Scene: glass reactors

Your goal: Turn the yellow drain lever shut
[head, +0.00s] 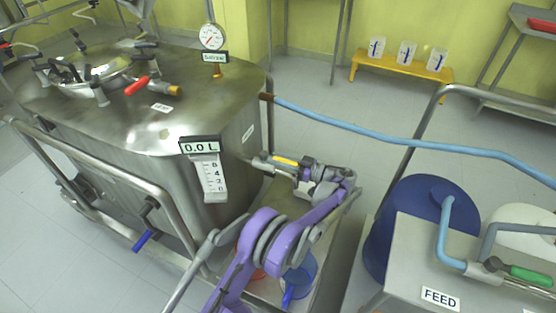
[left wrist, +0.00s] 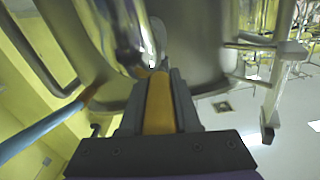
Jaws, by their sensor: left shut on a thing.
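The yellow drain lever (head: 285,161) sits low on the right side of the steel tank (head: 170,115), just right of the volume scale. In the head view it points away from the tank, roughly in line with the short metal outlet there. My left gripper (head: 301,169) is at the lever, at the end of my purple arm. In the left wrist view the lever (left wrist: 159,104) lies between the two dark fingers of my left gripper (left wrist: 159,80), which are shut on it. The fingers hide part of the lever in the head view. My right gripper is not in view.
The scale's display (head: 200,147) reads 0.0 L. A blue bucket (head: 299,272) stands below my arm. A blue hose (head: 390,138) runs right from the tank. The blue drum (head: 405,225) and FEED cart (head: 410,265) stand at right. A metal rail (head: 135,170) fronts the tank.

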